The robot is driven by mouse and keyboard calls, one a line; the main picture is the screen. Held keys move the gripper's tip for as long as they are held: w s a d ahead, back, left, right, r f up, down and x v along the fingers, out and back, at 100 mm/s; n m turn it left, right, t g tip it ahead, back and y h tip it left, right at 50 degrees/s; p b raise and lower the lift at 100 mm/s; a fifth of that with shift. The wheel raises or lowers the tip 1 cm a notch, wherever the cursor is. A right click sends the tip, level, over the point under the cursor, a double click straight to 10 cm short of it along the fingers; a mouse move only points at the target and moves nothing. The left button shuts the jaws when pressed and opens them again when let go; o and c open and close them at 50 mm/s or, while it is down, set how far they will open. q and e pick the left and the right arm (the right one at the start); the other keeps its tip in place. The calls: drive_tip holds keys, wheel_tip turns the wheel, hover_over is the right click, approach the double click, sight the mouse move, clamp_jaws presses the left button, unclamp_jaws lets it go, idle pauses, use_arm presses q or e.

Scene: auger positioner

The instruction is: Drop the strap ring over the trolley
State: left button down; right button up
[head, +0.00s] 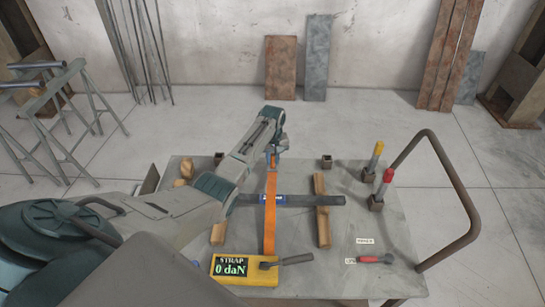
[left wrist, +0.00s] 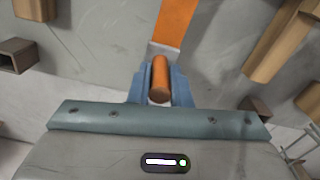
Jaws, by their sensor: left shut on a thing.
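The orange strap (head: 270,213) runs from the yellow STRAP box (head: 245,268), whose display reads 0 daN, across a dark bar with a blue label (head: 290,200). Its far end reaches my left gripper (head: 273,158). In the left wrist view, the blue fingers of my left gripper (left wrist: 160,85) are shut on an orange rounded piece (left wrist: 160,72) at the strap's end. The strap (left wrist: 177,22) leads away from it through a pale fitting. I cannot make out a ring shape. The trolley seems to be the grey table (head: 355,262) with a bent tube handle (head: 455,185). My right gripper is not in view.
Two wooden beams lie under the bar; the right one (head: 322,210) shows best. Yellow-topped (head: 373,160) and red-topped (head: 381,190) levers stand at the right. Trestles (head: 65,105) stand left.

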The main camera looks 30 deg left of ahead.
sight(272, 167)
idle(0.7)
use_arm(q)
drive_tip(key=shift+p, duration=0.35)
idle(0.5)
drive_tip(key=shift+p, duration=0.55)
idle(0.3)
drive_tip(key=shift+f+b, duration=1)
drive_tip(key=shift+f, duration=0.35)
drive_tip(key=shift+f+b, duration=0.85)
drive_tip(key=shift+f, duration=0.4)
drive_tip(key=c, duration=1.3)
unclamp_jaws()
drive_tip(key=shift+o, duration=0.2)
